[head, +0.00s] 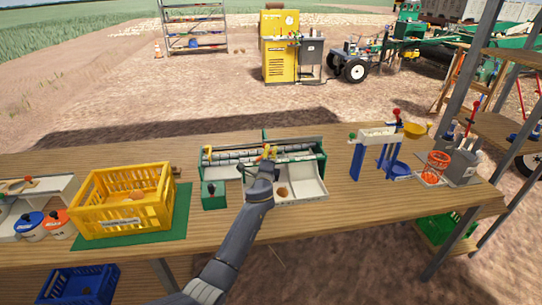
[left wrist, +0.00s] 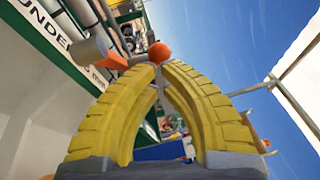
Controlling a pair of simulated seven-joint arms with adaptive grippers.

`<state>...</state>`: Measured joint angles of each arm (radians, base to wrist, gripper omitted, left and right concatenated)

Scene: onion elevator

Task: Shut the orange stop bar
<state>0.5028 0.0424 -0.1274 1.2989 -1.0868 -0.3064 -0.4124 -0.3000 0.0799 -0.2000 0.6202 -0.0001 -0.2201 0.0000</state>
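The onion elevator (head: 322,168), a green frame with grey rollers and a pale tray, stands in the middle of the table. The orange stop bar (left wrist: 113,60) shows in the left wrist view, with a round orange knob (left wrist: 159,52) beside it. In the head view only a small orange part (head: 266,150) shows past my gripper. My left gripper (head: 264,163) is at the front of the rollers. In the left wrist view its yellow fingertips (left wrist: 158,72) meet just below the knob, with nothing clearly between them. Whether they touch the knob I cannot tell. My right gripper is not in view.
A brown onion (head: 283,191) lies in the tray. A yellow crate (head: 125,217) stands on a green mat to the left. A blue-legged stand (head: 356,162) and an orange basket (head: 436,164) are to the right. Bare table lies between the machine and the stand.

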